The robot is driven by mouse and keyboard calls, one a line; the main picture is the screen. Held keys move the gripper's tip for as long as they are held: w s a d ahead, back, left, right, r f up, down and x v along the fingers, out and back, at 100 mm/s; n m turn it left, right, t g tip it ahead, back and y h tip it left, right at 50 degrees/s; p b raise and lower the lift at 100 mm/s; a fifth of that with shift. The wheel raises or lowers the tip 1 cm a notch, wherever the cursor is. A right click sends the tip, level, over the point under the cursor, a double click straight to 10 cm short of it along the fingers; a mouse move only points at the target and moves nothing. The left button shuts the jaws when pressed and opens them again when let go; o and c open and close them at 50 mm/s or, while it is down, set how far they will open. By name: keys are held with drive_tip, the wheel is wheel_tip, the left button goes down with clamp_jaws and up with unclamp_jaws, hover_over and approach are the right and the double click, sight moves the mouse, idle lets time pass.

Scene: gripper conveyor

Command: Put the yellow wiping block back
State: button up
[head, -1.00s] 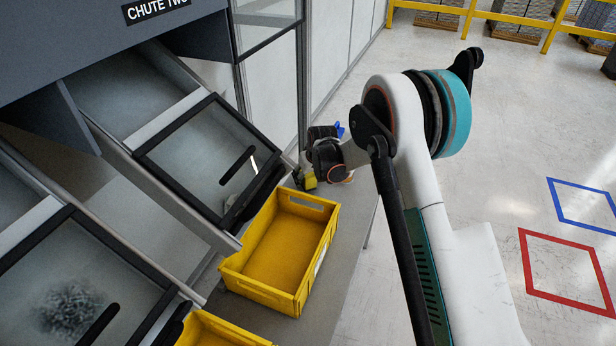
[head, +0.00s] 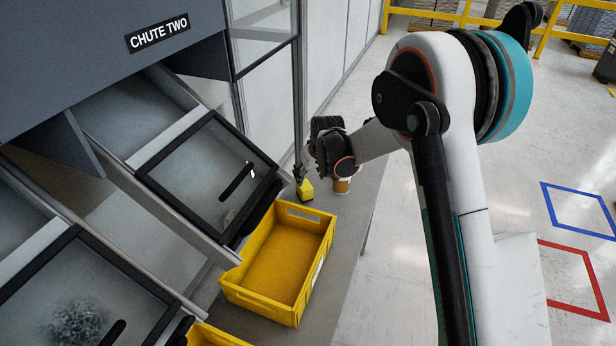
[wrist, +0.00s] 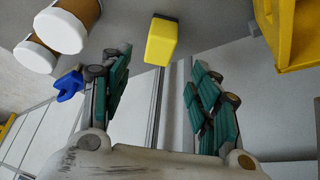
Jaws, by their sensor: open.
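The yellow wiping block (head: 305,190) stands on the grey bench just beyond the yellow crate in the head view. It has a dark strip at its base in the wrist view (wrist: 162,42). My gripper (wrist: 160,68) is open, and the block shows beyond its fingertips, between the two fingers in the picture. In the head view, my gripper (head: 300,171) is just above the block, partly hidden by my wrist. Nothing is held between the fingers.
A yellow crate (head: 327,245), empty, stands on the bench below chute two. Brown cups with white lids (wrist: 62,30) and a blue object (wrist: 69,85) are close to my gripper. Chute two's framed panel (head: 208,170) is at the left.

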drive_tip(key=s+d+r+m+t, duration=0.1)
drive_tip(key=s+d+r, duration=0.5)
drive_tip(key=s+r, duration=0.3)
drive_tip(key=s+d+r+m, duration=0.1)
drive_tip(key=s+d+r, duration=0.65)
drive_tip(key=r, duration=0.45)
drive_tip(key=s+d+m+t+h, duration=0.1)
drive_tip(key=s+d, duration=0.3)
drive_tip(key=s, duration=0.7)
drive_tip(key=s+d+m+h, duration=0.1)
drive_tip(key=s+d+m, duration=0.1)
drive_tip(key=s, duration=1)
drive_tip(key=shift+d+r+t, duration=0.3)
drive_tip(key=shift+d+t, duration=0.1)
drive_tip(key=shift+d, duration=0.45)
drive_tip(key=shift+s, duration=0.1)
